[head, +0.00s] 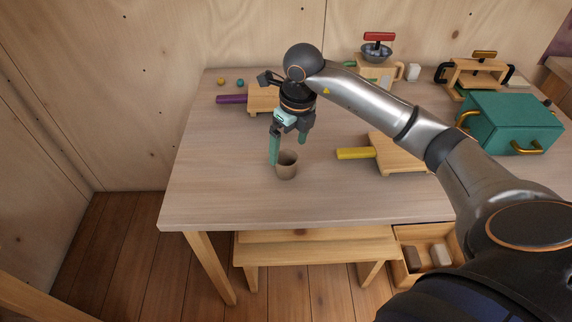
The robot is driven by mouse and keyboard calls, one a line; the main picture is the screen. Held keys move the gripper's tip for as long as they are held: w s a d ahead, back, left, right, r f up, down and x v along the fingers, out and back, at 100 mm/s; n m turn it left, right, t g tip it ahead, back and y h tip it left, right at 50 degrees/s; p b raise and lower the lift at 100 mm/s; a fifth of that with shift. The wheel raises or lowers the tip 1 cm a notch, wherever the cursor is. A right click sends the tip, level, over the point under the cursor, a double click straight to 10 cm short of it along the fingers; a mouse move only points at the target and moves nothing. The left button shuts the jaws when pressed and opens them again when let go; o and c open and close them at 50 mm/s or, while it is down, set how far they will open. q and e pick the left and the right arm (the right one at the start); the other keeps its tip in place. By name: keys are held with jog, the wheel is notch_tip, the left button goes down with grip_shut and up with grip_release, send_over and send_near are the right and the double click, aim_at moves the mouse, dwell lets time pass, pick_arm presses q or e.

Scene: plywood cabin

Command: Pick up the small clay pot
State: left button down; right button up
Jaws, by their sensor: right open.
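The small clay pot (287,168) is a brown-grey cup standing upright on the wooden table (215,190), left of the table's middle. My right gripper (287,150), with teal fingers, points down right at the pot. It is open, with one finger at the pot's left side and the other behind it, above its far right rim. I cannot tell whether either finger touches the pot. My left gripper is not in the head view.
A board with a purple handle (232,99) lies behind the gripper. A board with a yellow handle (355,153) lies right of the pot. A teal box (515,122) stands at the right. A bench (315,250) stands below. The table's front left is clear.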

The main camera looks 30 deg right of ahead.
aim_at(287, 158)
jog(key=f, duration=0.6)
jog(key=shift+w+a+f, duration=0.1)
jog(key=shift+w+f, duration=0.1)
jog(key=shift+w, duration=0.2)
jog(key=shift+c, duration=0.2)
jog(key=c, duration=1.4)
jog(key=shift+r, duration=0.1)
jog(key=shift+c, duration=0.2)
jog(key=shift+r, duration=0.1)
